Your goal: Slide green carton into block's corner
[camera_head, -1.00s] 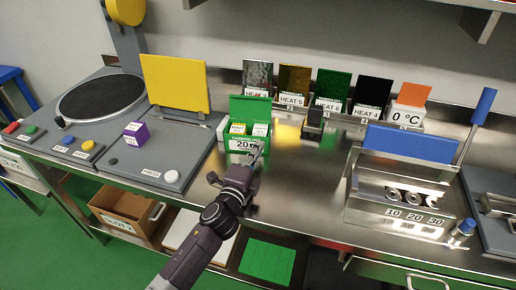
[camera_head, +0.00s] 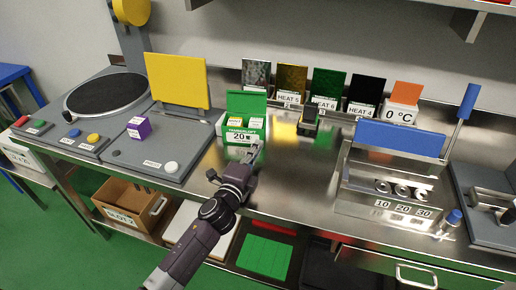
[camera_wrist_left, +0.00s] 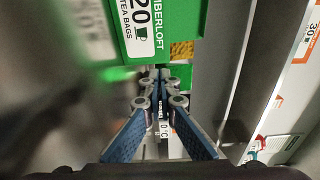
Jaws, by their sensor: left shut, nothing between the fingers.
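The green carton (camera_head: 242,132) stands upright on the steel counter in the head view, its lid up and pale packets inside. Its front label reads 20. In the left wrist view the carton (camera_wrist_left: 178,20) fills the top, close beside the fingers. My left gripper (camera_head: 256,149) is shut and empty, at the carton's front right lower corner; I cannot tell if it touches. Its fingertips meet in the left wrist view (camera_wrist_left: 160,76). A grey slab (camera_head: 190,148) with a yellow panel lies left of the carton; I cannot tell if this is the block. My right gripper is out of view.
A purple cube (camera_head: 138,127) sits on the grey slab. A small black item (camera_head: 308,122) stands right of the carton, before a row of heat-labelled panels. A steel unit with a blue panel (camera_head: 400,138) stands further right. The counter between is mostly clear.

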